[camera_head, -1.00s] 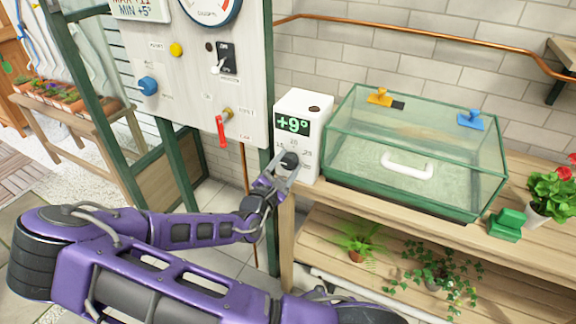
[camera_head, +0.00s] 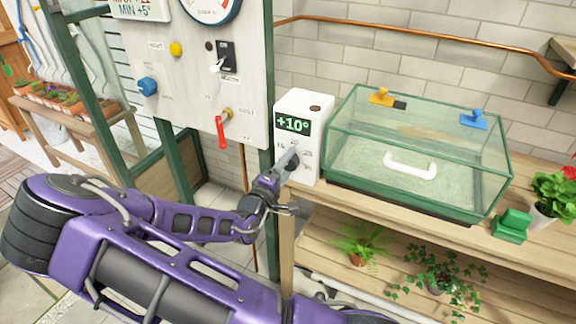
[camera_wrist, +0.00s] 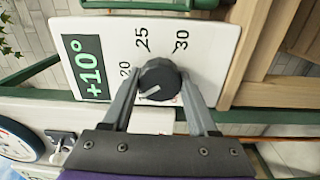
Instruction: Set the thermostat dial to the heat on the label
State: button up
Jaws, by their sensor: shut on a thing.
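The white thermostat box (camera_head: 301,125) stands at the left end of the bench, its green display (camera_head: 292,123) reading +10°. Its round dark dial (camera_wrist: 158,78) shows in the wrist view, among the printed numbers 20, 25 and 30. The dial's white pointer line slants towards the lower left, near the left finger. My gripper (camera_wrist: 160,84) is shut on the dial, one finger on each side. In the head view my gripper (camera_head: 289,159) hides most of the dial. A sign (camera_head: 138,8) at the upper left reads MIN +5°; its upper line is partly cut off.
A glass tank (camera_head: 415,145) with a white handle stands close right of the thermostat. The control panel (camera_head: 190,75) with a red lever (camera_head: 221,131) and a blue knob (camera_head: 147,86) is to the left. Potted plants stand on the lower shelf (camera_head: 395,262).

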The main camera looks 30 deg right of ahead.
jog(key=m+b, duration=0.1)
jog(key=m, duration=0.3)
jog(key=shift+f+m, duration=0.1)
jog(key=shift+m, duration=0.3)
jog(key=m+b, duration=0.1)
jog(key=m, duration=0.4)
jog(key=shift+b, duration=0.3)
jog(key=m, duration=0.5)
jog(key=shift+b, duration=0.3)
jog(key=m, duration=0.4)
jog(key=shift+m, duration=0.3)
jog(key=o, duration=1.4)
jog(key=shift+c, duration=0.2)
jog(key=p+v, duration=0.1)
jog(key=v, duration=1.6)
jog(key=shift+a+r, duration=0.3)
jog(key=shift+r, duration=0.05)
